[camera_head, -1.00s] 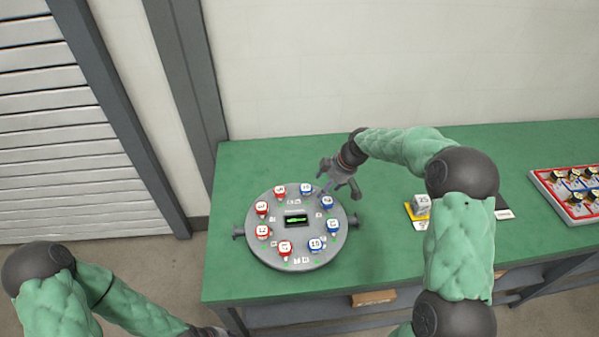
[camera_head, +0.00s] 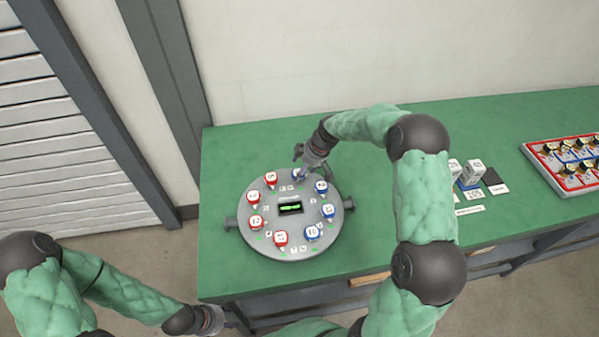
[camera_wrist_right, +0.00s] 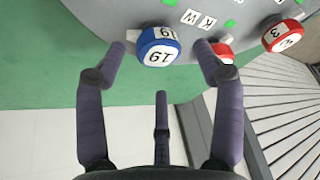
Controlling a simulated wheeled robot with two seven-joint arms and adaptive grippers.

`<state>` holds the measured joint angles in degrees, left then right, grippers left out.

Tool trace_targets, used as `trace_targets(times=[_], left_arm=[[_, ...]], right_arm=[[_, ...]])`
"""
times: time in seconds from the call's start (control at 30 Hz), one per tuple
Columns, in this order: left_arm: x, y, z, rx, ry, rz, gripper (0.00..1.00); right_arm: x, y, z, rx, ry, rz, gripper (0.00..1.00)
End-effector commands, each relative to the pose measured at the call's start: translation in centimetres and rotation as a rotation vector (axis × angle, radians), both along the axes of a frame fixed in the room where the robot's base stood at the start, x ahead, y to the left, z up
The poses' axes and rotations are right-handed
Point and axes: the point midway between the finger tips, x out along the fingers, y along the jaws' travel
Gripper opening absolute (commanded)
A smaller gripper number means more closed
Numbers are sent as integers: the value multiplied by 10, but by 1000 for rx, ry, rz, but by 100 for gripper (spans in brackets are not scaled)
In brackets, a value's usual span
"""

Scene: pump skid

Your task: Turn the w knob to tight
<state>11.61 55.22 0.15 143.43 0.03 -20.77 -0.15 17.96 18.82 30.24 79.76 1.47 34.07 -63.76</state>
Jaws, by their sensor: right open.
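A round grey pump plate (camera_head: 262,232) on the green bench carries a ring of red and blue numbered knobs around a small display (camera_head: 290,208). My right gripper (camera_head: 310,168) is over the plate's far edge. In the right wrist view, its open fingers (camera_wrist_right: 160,50) are either side of a blue knob (camera_wrist_right: 158,48) marked 19, with a visible gap. Small letter tiles reading W and K (camera_wrist_right: 198,18) lie inward of the blue knob and a red knob (camera_wrist_right: 223,52); I cannot tell which knob is W. My left gripper (camera_head: 212,320) is low, off the bench's front; its fingers are unclear.
The red knob is close beside my right gripper's right finger in the wrist view; another red knob (camera_wrist_right: 283,36) is farther right. White blocks (camera_head: 472,172) and a tray of parts (camera_head: 572,165) are on the right of the bench. A wall stands behind.

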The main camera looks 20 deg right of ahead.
Motion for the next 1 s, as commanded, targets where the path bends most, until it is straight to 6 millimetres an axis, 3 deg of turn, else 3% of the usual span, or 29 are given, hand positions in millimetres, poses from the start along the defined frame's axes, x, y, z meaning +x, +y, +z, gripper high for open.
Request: trace_targets(times=[0.23, 0.6, 0.8, 1.0], left_arm=[[0, 0, -4, 0, 0, 0, 40], [0, 0, -4, 0, 0, 0, 40], [0, 0, -4, 0, 0, 0, 40], [0, 0, -3, 0, 0, 0, 40]], right_arm=[[8, 7, -24, -1, -1, 0, 69], [9, 7, -27, -1, -2, -1, 69], [9, 8, -27, 0, -1, -1, 16], [9, 9, -27, 1, -1, -3, 16]])
